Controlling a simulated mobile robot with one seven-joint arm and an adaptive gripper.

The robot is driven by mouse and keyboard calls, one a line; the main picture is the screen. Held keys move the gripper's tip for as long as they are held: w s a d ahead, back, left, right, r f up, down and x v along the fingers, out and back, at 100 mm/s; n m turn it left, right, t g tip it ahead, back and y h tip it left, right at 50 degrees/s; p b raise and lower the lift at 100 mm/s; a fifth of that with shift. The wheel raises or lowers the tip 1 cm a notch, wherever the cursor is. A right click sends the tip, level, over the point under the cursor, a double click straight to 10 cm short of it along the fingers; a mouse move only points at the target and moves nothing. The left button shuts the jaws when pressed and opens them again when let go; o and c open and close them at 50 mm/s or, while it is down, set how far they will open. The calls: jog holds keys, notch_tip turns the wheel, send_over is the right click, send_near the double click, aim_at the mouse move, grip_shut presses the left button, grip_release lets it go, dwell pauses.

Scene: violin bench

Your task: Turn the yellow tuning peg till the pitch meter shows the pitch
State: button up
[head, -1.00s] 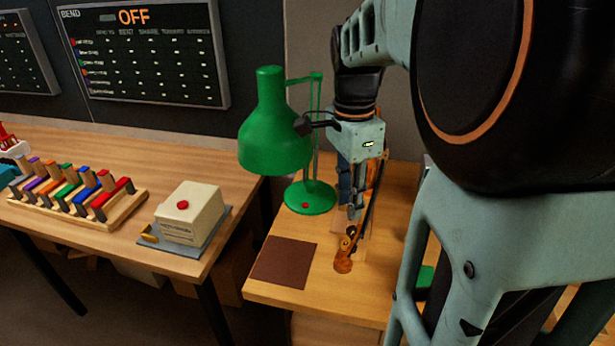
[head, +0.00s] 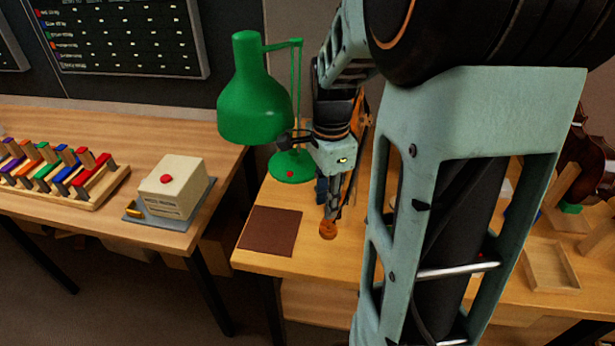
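The violin lies mostly hidden behind my arm; its orange-brown scroll (head: 327,231) shows at the front of the right-hand bench, and part of an orange-brown edge shows higher up beside my wrist. My gripper (head: 333,206) points down at the scroll end, close over the peg area. The fingers are small and dark here, and I cannot tell whether they are open or shut or touching a peg. The yellow tuning peg cannot be made out. I cannot identify a pitch meter in this view.
A green lamp (head: 252,100) stands left of my wrist. A brown mat (head: 270,231) lies at the front left of the bench. The left bench holds a white box with a red button (head: 174,197) and a rack of coloured blocks (head: 70,190). A wooden tray (head: 550,268) is at right.

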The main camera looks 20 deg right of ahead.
grip_shut()
dwell(0.5)
jog(key=n, duration=0.3)
jog(key=shift+s+n, duration=0.15)
jog(key=shift+n, duration=0.15)
jog(key=shift+s+n, duration=0.1)
jog(key=shift+n, duration=1.9)
jog(key=shift+d, duration=0.1)
grip_release()
